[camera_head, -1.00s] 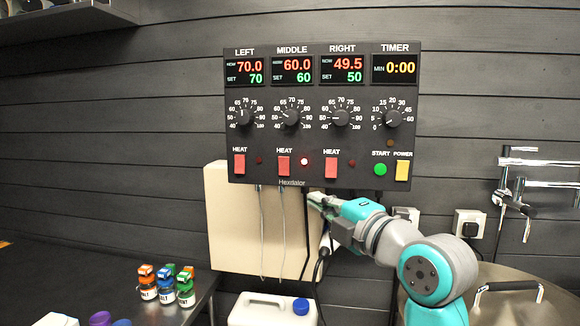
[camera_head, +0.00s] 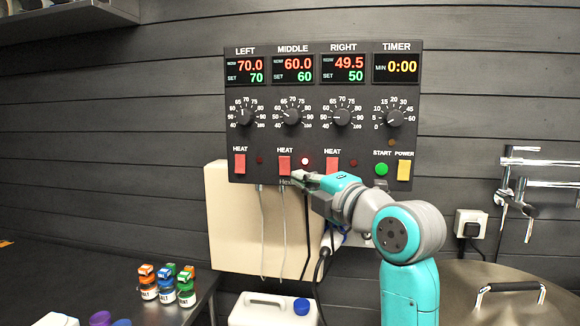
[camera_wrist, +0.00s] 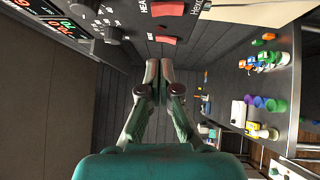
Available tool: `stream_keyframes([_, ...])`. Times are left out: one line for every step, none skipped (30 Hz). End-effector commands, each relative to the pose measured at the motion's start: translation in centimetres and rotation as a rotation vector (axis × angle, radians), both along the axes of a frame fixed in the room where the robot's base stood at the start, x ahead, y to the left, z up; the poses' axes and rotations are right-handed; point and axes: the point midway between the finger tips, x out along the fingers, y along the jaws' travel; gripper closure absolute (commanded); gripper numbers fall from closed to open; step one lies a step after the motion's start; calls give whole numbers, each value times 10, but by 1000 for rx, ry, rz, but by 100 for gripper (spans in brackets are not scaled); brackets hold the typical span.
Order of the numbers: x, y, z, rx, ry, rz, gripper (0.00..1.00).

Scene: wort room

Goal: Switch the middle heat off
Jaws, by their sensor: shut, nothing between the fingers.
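The black control panel (camera_head: 262,140) hangs on the dark wall. The middle HEAT switch (camera_head: 285,165) is a red rocker, and the lamp (camera_head: 305,161) to its right glows red. The MIDDLE display (camera_head: 292,69) reads 60.0 now and 60 set. My gripper (camera_head: 296,177) is shut and empty, with its tips just below and right of the middle switch, near the panel's lower edge. I cannot tell whether they touch the panel. In the wrist view my gripper (camera_wrist: 158,68) points ahead, and red switches, one of them here (camera_wrist: 166,40), show above its tips.
The left HEAT switch (camera_head: 240,164) and right HEAT switch (camera_head: 332,164) flank the middle one; their lamps are dark. The green START button (camera_head: 381,169) and yellow POWER switch (camera_head: 404,170) are further right. Below are a beige box (camera_head: 225,225), hanging cables and a white canister (camera_head: 262,310).

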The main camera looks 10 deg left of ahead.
Motion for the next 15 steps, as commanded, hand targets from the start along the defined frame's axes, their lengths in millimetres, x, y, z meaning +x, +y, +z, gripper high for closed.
stream_keyframes([7, 8, 0, -2, 2, 2, 100])
stream_keyframes([11, 12, 1, -2, 1, 2, 100])
stream_keyframes([17, 17, 2, -1, 1, 2, 100])
stream_keyframes([21, 21, 2, -1, 2, 2, 100])
stream_keyframes([25, 25, 3, -1, 2, 2, 100])
stream_keyframes([31, 30, 3, 0, 3, 2, 100])
stream_keyframes([34, 34, 4, -1, 2, 2, 100])
stream_keyframes([38, 37, 5, -2, 1, 2, 100])
stream_keyframes([43, 42, 5, -1, 1, 1, 100])
stream_keyframes([49, 40, 6, -1, 1, -2, 100])
stream_keyframes([53, 39, 6, -1, 2, -1, 100])
stream_keyframes([59, 39, 7, -1, 2, -1, 100])
stream_keyframes([63, 38, 8, -1, 1, -1, 100])
stream_keyframes([66, 38, 8, -1, 1, -1, 100])
stream_keyframes([70, 38, 8, -1, 1, -1, 100])
